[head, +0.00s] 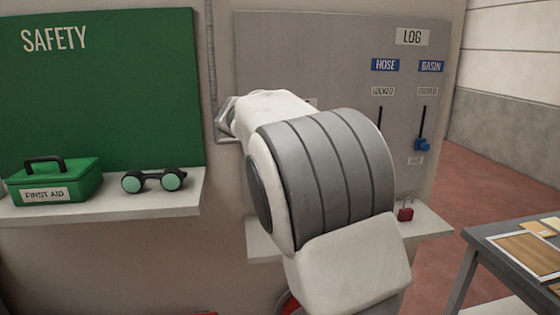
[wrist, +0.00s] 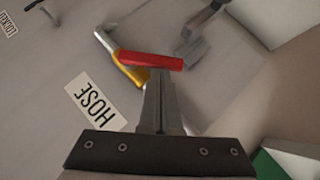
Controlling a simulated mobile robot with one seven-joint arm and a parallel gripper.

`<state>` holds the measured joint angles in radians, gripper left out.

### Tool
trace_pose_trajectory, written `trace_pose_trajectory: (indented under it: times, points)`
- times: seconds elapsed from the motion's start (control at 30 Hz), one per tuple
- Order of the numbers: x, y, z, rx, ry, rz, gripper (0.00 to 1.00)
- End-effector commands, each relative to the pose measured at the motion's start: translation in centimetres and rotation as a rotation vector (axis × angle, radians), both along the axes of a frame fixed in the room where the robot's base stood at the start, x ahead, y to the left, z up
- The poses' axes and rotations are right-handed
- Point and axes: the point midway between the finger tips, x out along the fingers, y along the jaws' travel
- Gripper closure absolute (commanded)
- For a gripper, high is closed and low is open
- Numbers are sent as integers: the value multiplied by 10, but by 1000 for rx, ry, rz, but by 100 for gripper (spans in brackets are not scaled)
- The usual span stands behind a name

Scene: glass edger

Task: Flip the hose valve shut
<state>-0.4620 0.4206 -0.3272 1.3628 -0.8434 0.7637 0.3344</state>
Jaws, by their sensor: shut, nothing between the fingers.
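The hose valve shows in the wrist view, with a brass body (wrist: 130,70) and a red lever (wrist: 150,61). The lever lies slantwise across the line of the brass body, not clearly along it or square to it. My gripper (wrist: 162,75) is shut and empty, its fingertips right at the lever's edge near its right end. I cannot tell whether they touch it. A white HOSE label (wrist: 95,101) is on the wall beside the valve, turned round in this view. In the head view my arm hides the valve and most of the gripper.
A grey metal fitting (wrist: 193,45) stands near the valve. In the head view, a LOG board (head: 412,37) with blue HOSE and BASIN tags is at right. A shelf (head: 433,222) holds a red padlock (head: 405,214). A first aid box (head: 55,183) and goggles (head: 154,180) sit left.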

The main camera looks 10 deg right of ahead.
Motion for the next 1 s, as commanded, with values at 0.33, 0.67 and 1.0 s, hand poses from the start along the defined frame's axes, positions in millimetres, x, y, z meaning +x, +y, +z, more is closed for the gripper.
trace_pose_trajectory:
  times: [0.33,0.67,1.0]
  points:
    - [0,-3,-30,-303,0,0,100]
    - [0,-12,-42,-590,1,-2,100]
    - [0,-21,-45,-740,0,-3,100]
